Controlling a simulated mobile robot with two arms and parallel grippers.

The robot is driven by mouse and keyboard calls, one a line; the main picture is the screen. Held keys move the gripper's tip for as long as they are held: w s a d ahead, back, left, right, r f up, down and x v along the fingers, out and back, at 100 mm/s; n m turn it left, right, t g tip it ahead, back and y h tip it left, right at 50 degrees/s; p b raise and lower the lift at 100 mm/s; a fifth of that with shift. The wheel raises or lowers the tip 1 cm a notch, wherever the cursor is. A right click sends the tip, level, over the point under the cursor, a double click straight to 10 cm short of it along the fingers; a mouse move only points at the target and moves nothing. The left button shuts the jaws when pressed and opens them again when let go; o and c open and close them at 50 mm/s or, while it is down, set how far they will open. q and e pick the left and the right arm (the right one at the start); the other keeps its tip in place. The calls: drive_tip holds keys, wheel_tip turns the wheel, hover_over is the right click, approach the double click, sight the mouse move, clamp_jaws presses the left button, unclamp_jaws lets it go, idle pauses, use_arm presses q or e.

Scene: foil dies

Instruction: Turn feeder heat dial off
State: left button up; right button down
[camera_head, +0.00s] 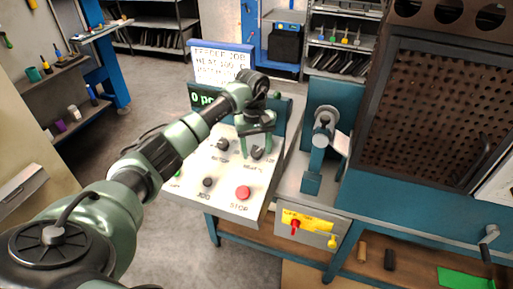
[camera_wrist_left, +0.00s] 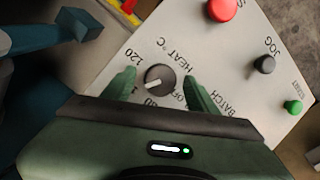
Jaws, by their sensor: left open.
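The heat dial (camera_head: 257,154) is a dark round knob on the pale sloped control panel (camera_head: 222,190). In the left wrist view the dial (camera_wrist_left: 160,80) sits beside the printed words HEAT °C, with 120 and OFF marked around it. Its white pointer line faces the lower left of that view, away from the OFF mark; the exact setting is hard to read. My left gripper (camera_head: 256,142) is over the dial. In the left wrist view its green fingers (camera_wrist_left: 160,88) are open, one on each side of the dial, with visible gaps. My right gripper is not in view.
On the panel are a red STOP button (camera_head: 243,193), a black JOG button (camera_head: 208,182), a green START button (camera_wrist_left: 293,107) and the batch knob (camera_head: 222,145). A sign (camera_head: 222,65) stands behind. A blue press part (camera_head: 320,150) stands close on the right.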

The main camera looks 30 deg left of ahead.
use_arm(q)
clamp_jaws()
